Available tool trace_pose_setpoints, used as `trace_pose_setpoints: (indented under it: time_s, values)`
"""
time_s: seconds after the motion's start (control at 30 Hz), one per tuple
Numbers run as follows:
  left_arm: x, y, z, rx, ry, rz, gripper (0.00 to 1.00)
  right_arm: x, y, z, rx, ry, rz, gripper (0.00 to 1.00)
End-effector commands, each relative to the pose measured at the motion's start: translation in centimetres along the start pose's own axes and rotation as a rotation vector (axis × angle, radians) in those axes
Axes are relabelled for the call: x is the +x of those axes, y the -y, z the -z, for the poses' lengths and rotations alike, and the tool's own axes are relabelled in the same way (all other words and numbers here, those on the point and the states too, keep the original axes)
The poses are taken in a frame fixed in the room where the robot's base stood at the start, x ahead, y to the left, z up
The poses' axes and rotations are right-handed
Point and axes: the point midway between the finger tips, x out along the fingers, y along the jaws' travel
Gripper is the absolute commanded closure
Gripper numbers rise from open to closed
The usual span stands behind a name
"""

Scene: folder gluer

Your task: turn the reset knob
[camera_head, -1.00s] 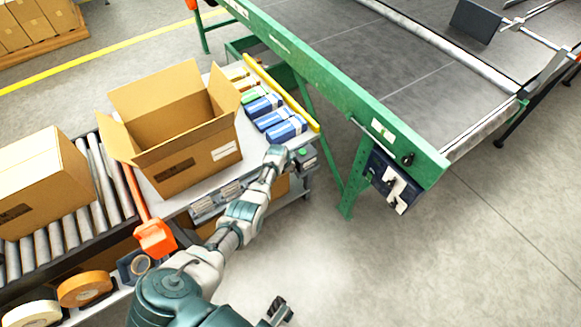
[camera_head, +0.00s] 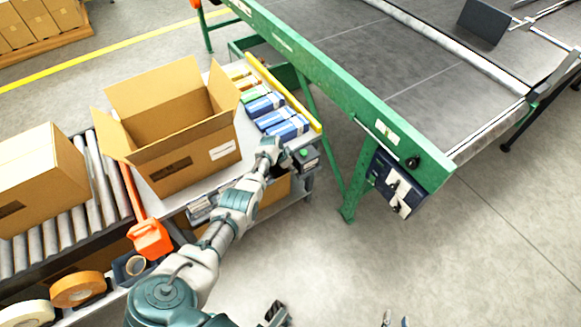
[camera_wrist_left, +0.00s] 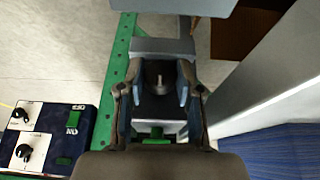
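A small dark control box (camera_head: 306,158) with a green button stands at the right end of the packing table in the head view. My left gripper (camera_head: 271,147) is at this box. In the left wrist view, a dark round knob (camera_wrist_left: 158,80) with a pale pointer line lies between the fingers of my left gripper (camera_wrist_left: 158,92). The fingers are apart, one on each side of it; I cannot tell whether they touch it. A green button (camera_wrist_left: 155,132) shows below the knob. Part of my right gripper (camera_head: 275,314) shows at the bottom edge, its opening unclear.
A blue panel (camera_head: 396,184) with dark knobs hangs on the green conveyor frame (camera_head: 330,82); it also shows in the left wrist view (camera_wrist_left: 45,135). An open carton (camera_head: 190,165) and blue packs (camera_head: 286,130) are on the table. The floor to the right is clear.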

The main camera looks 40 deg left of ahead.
Motion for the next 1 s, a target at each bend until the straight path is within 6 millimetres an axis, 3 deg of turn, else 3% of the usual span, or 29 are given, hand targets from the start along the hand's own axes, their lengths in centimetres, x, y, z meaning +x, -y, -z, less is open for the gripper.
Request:
trace_pose_setpoints:
  time_s: [0.37, 0.57, 0.73, 1.0]
  values:
    - [-0.1, 0.1, 0.1, 0.000, -0.003, 0.002, 0.57, -0.2, 0.0, 0.0, 0.000, -0.001, -0.001, 0.60]
    - [-1.2, 0.2, 0.1, 0.000, -0.003, 0.005, 0.57, -0.2, 0.0, 0.0, 0.000, -0.001, -0.001, 0.60]
    - [-3.1, 0.0, 0.0, 0.003, -0.003, 0.004, 0.57, -0.2, 0.0, 0.0, 0.000, -0.001, -0.001, 0.60]
    - [-8.5, 0.1, 0.1, 0.002, -0.003, 0.004, 0.57, -0.2, 0.0, 0.0, 0.000, -0.001, 0.000, 0.60]
